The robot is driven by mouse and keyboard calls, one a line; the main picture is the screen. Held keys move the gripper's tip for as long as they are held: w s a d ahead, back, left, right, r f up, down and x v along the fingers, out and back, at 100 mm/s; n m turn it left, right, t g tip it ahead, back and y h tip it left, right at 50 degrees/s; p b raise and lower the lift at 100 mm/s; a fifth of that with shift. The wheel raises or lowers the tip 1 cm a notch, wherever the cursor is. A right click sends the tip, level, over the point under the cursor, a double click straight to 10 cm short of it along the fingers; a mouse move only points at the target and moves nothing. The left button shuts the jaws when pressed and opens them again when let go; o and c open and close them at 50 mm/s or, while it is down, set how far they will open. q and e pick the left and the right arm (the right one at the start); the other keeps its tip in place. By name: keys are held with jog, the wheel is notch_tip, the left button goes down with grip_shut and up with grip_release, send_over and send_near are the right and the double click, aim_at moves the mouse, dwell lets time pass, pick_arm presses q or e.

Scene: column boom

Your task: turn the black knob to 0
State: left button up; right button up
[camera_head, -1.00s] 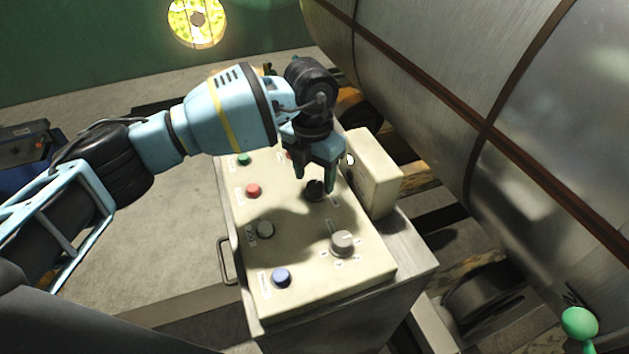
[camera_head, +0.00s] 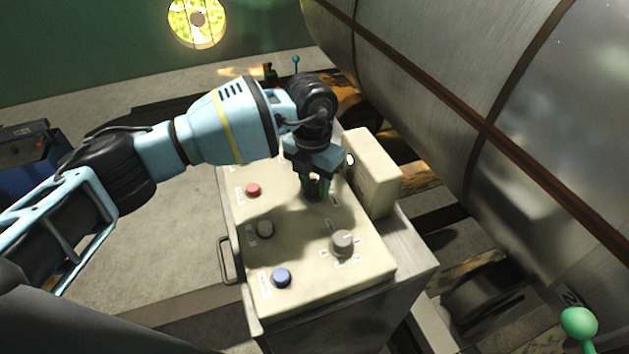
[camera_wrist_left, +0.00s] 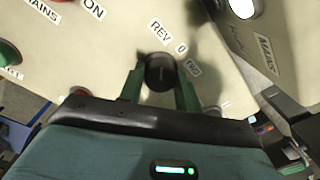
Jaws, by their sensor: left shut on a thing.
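The black knob is round and dark. It shows in the left wrist view (camera_wrist_left: 160,72) between the two green-blue fingers, with labels "REV", "0" and a third, probably "FWD", around its far side. My left gripper (camera_head: 318,190) is down at the panel and shut on the knob; it also shows in the left wrist view (camera_wrist_left: 160,88). In the head view the fingers and their shadow mostly hide the knob. The knob's pointer direction cannot be made out. The cream control panel (camera_head: 315,275) carries the knob. My right gripper is not in view.
A raised cream box (camera_head: 372,172) stands close to the right of the gripper. A large metal cylinder (camera_head: 430,90) lies beyond.

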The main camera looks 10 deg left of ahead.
pick_arm(q)
jog(key=m, duration=0.5)
jog(key=shift+m+b, duration=0.45)
jog(key=shift+m, duration=1.25)
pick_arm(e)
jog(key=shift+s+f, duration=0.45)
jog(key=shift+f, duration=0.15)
pick_arm(q)
jog(key=shift+m, duration=0.3)
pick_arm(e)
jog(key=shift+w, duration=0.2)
pick_arm(q)
jog(key=o, duration=0.9)
jog(key=shift+o, duration=0.3)
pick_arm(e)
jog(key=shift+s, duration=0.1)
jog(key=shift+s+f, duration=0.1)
